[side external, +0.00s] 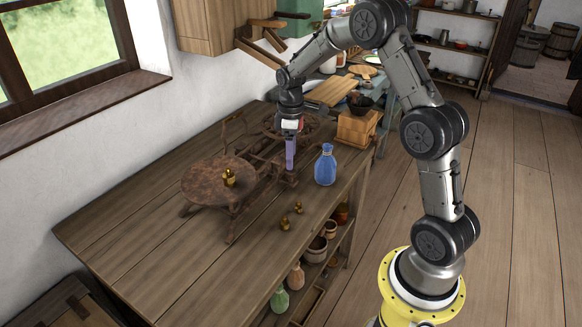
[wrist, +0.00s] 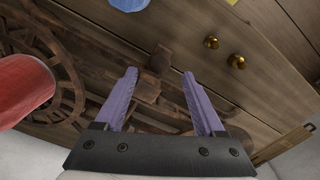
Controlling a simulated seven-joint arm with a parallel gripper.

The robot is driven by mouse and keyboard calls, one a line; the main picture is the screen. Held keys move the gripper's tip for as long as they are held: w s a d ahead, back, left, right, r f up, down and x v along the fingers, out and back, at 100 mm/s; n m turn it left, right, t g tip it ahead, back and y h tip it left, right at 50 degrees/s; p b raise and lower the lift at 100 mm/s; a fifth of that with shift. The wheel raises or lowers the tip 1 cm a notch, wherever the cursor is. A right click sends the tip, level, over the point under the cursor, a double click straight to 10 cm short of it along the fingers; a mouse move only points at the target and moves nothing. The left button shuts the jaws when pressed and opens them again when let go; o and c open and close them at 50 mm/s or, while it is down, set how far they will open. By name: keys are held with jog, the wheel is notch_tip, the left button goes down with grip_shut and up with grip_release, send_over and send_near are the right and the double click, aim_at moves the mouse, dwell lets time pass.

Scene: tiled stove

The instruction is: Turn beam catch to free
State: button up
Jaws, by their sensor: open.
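A rusty brown balance scale (side external: 262,165) stands on the wooden table, with a round pan at its left end and a wheel-like round part at its far end. My gripper (side external: 290,167) points down at the scale's near side, its purple fingers over the frame. In the wrist view my gripper (wrist: 159,73) is open, its two fingers apart with nothing gripped. A small dark block (wrist: 160,58) on the scale frame (wrist: 105,75) shows just beyond and between the fingertips. It may be the beam catch, but I cannot tell, nor whether the fingers touch it.
A blue bottle (side external: 325,165) stands right of the gripper. Two brass weights (side external: 284,223) sit near the table's front edge, and another brass weight (side external: 229,178) is on the pan. A wooden box (side external: 356,128) stands behind. A red rounded thing (wrist: 22,90) fills the wrist view's left.

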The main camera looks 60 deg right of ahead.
aim_at(291, 176)
jog(key=shift+f, duration=2.35)
grip_shut()
